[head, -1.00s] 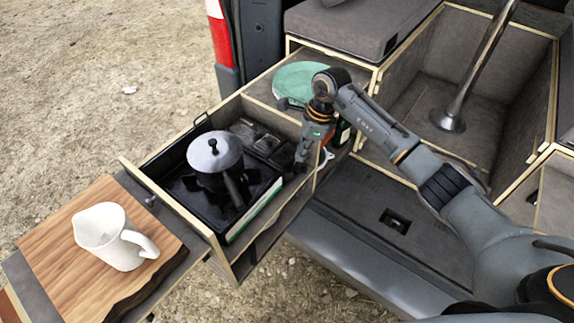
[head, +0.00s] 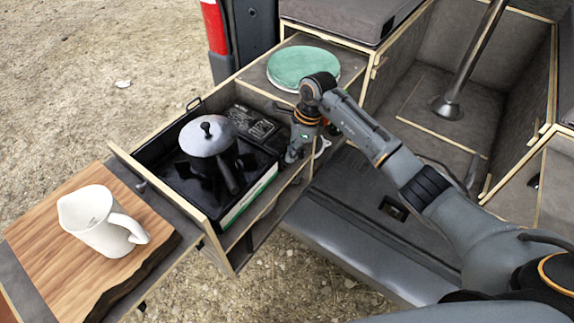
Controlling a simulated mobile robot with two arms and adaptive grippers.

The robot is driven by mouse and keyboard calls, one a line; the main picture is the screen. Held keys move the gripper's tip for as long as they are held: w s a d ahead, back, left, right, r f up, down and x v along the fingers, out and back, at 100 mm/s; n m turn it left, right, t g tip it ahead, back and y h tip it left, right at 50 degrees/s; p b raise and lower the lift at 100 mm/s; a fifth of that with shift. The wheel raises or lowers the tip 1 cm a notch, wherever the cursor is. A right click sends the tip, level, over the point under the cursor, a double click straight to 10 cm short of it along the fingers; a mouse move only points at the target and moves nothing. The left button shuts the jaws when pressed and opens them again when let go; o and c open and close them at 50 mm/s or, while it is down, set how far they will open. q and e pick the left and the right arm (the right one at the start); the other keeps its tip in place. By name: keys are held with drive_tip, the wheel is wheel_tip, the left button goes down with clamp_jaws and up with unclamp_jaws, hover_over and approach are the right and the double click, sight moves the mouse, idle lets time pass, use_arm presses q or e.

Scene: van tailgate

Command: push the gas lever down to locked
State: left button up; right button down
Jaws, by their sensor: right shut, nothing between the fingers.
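The black gas stove (head: 180,183) sits in the pulled-out drawer (head: 222,236). A silver pot (head: 208,139) with a dark handle stands on it. My right gripper (head: 291,157) points down at the stove's right end, beside the dark control panel (head: 253,124). Its fingers are shut and hold nothing. The gas lever cannot be made out; the gripper or the stove's edge may hide it. I cannot tell whether the fingers touch the stove. My left gripper is not in view.
A green round lid-like item (head: 303,66) lies on the cabinet top behind the gripper. A metal post (head: 470,62) rises in the open compartment at the right.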

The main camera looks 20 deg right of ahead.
drive_tip(key=shift+f, duration=0.2)
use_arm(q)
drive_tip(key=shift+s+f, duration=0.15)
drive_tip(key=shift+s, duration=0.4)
use_arm(e)
drive_tip(key=shift+a, duration=0.1)
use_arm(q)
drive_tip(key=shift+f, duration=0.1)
use_arm(e)
drive_tip(key=shift+f, duration=0.15)
wheel_tip(320, 180, down, 3)
drive_tip(key=b, duration=0.2)
drive_tip(key=shift+s+r+b, duration=0.1)
drive_tip(key=shift+r+b, duration=0.1)
drive_tip(key=shift+b, duration=0.2)
drive_tip(key=shift+r+p, duration=0.4)
drive_tip(key=shift+d, duration=0.25)
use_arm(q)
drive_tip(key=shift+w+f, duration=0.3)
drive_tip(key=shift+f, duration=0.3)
use_arm(e)
drive_tip(key=shift+s+d+r, duration=0.15)
drive_tip(key=shift+d+r, duration=0.1)
drive_tip(key=shift+d, duration=0.4)
drive_tip(key=shift+s+d+r, duration=0.15)
drive_tip(key=shift+d+r, duration=0.1)
drive_tip(key=shift+d, duration=0.35)
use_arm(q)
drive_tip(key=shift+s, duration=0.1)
